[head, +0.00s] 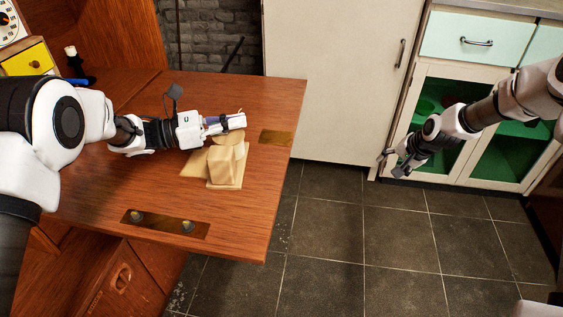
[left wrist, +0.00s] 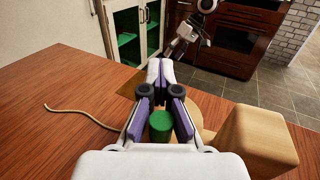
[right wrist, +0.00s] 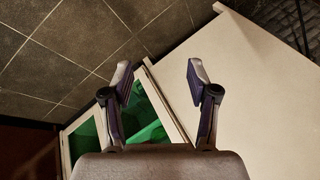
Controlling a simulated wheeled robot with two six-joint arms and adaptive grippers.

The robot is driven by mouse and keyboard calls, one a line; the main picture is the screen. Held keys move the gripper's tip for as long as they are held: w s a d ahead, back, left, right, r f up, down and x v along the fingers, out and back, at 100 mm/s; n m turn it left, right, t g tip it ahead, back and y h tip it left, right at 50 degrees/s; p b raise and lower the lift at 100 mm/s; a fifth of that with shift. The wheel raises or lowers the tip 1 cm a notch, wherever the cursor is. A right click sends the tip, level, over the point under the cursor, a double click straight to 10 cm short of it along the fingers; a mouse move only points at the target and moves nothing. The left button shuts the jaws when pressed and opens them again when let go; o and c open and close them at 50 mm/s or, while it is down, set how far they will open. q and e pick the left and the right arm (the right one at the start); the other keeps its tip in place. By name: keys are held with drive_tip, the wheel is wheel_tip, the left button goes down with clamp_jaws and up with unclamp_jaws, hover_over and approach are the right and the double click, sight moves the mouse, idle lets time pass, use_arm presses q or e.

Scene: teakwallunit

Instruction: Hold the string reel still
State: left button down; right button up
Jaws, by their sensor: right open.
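The string reel has a green core (left wrist: 160,124) between my left fingers in the left wrist view. A pale round part (left wrist: 212,112) shows behind the right-hand finger and seems to belong to it. Tan string (left wrist: 82,113) runs from the left over the wood towards the core. My left gripper (head: 240,121) is low over the desk; its fingertips (left wrist: 160,70) nearly meet past the core and its lower links close in on both sides of it. Most of the reel is hidden by the gripper. My right gripper (right wrist: 158,75) is open and empty, over the floor.
A pale wooden block (left wrist: 258,138) stands close beside the gripper, on a pale board on the desk (head: 255,215). The desk's right edge is near. A yellow drawer (head: 28,60) and a candle are at the back left. Tiled floor and cabinets lie to the right.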

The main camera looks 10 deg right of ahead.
drive_tip(key=s+a+f+m+g+y, duration=0.1)
drive_tip(key=s+a+m+g+y, duration=0.1)
drive_tip(key=s+a+y, duration=0.3)
use_arm(q)
drive_tip(key=shift+a, duration=0.1)
use_arm(e)
drive_tip(key=m+y, duration=0.8)
drive_tip(key=y, duration=0.3)
approach(234, 163)
drive_tip(key=shift+a+f+m+t, duration=0.15)
drive_tip(key=shift+a+m+t, duration=0.15)
drive_tip(key=shift+a+t, duration=0.3)
drive_tip(key=x, duration=1.1)
drive_tip(key=shift+a, duration=0.25)
drive_tip(key=c, duration=1.1)
